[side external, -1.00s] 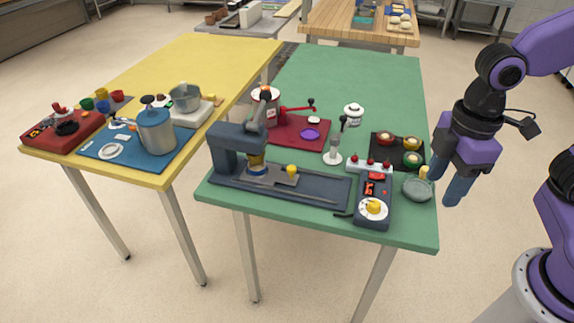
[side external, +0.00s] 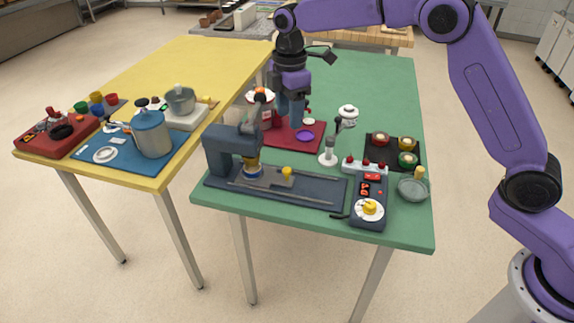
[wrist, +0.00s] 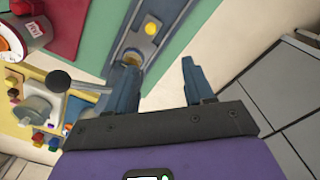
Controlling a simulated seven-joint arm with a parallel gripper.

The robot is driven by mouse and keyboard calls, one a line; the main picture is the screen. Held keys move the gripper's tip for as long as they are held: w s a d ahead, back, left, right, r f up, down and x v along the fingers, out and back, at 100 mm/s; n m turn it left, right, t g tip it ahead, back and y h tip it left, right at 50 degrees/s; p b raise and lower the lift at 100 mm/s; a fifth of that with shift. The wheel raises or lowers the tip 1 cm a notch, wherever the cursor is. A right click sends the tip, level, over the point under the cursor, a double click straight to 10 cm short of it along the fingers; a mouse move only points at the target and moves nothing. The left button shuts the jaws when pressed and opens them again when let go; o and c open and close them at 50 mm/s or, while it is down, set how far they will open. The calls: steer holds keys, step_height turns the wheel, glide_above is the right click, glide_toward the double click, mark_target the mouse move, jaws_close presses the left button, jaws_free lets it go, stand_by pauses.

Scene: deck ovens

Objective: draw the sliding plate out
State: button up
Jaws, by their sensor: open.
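The sliding plate (side external: 265,178) is a grey plate with a yellow knob (side external: 287,171). It lies in the dark blue base (side external: 315,188) of a blue press (side external: 233,148), at the front of the green table. The knob is to the right of the press head, and the plate's inner end is hidden under the head. The knob also shows at the top of the wrist view (wrist: 151,28). My gripper (side external: 292,122) is open and empty, pointing down above the table, behind and above the plate and apart from it. Its two fingers also show in the wrist view (wrist: 160,72).
A red mat (side external: 307,138) with a purple disc lies behind the press. A grey lever stand (side external: 330,155), a dark keypad box with a yellow dial (side external: 369,207) and a glass bowl (side external: 412,189) stand to the right. A yellow table (side external: 190,60) is at left.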

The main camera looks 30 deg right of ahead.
steer(key=w, duration=0.2)
glide_toward(288, 169)
step_height(288, 169, down, 9)
steer(key=shift+a+r, duration=0.1)
steer(key=shift+r, duration=0.05)
stand_by(0.4)
jaws_close()
